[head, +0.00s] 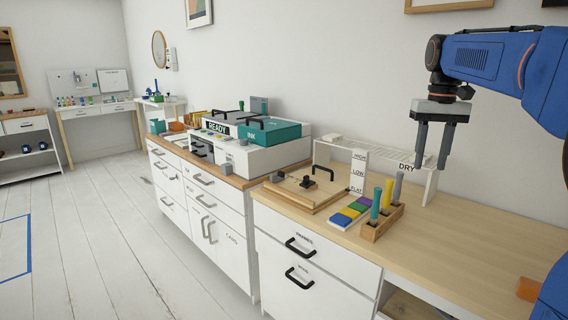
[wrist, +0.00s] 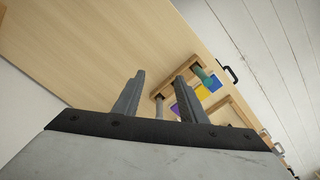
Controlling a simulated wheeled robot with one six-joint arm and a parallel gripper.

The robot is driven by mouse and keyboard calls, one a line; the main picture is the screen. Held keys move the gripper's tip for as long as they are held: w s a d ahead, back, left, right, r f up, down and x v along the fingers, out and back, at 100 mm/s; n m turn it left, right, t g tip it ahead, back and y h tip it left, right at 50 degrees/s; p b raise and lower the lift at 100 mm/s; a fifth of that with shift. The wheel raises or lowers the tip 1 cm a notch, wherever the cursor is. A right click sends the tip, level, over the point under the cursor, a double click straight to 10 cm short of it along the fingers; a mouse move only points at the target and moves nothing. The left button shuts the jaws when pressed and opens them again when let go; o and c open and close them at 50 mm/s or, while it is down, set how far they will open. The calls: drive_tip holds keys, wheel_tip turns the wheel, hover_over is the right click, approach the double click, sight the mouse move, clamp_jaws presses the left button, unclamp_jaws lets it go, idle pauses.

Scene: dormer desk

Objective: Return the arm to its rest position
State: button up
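My gripper (head: 432,145) hangs from my blue arm (head: 490,55) at the upper right of the head view, fingers pointing down. The two grey fingers are apart, with nothing between them. It is raised above the wooden desk (head: 450,245), in front of the white rack marked DRY (head: 428,187). A wooden holder with coloured upright handles (head: 372,228) stands on the desk below and to the left of my gripper.
Coloured blocks (head: 350,213) and a wooden board with a black handle (head: 305,190) lie left of the holder. A teal INK box (head: 270,132) and a READY sign (head: 216,127) stand on the farther cabinet. The wall is behind.

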drive_tip(key=s+a+f+t, duration=0.2)
drive_tip(key=s+a+f, duration=0.2)
drive_tip(key=s+f, duration=0.8)
drive_tip(key=s+a+f+n+t, duration=0.1)
drive_tip(key=s+a+f, duration=0.4)
drive_tip(key=s+f, duration=0.7)
drive_tip(key=s+t, duration=0.1)
drive_tip(key=s, duration=0.4)
drive_tip(key=shift+f+n+t, duration=0.25)
drive_tip(key=shift+n+t, duration=0.05)
drive_tip(key=shift+t, duration=0.1)
drive_tip(key=shift+s, duration=0.1)
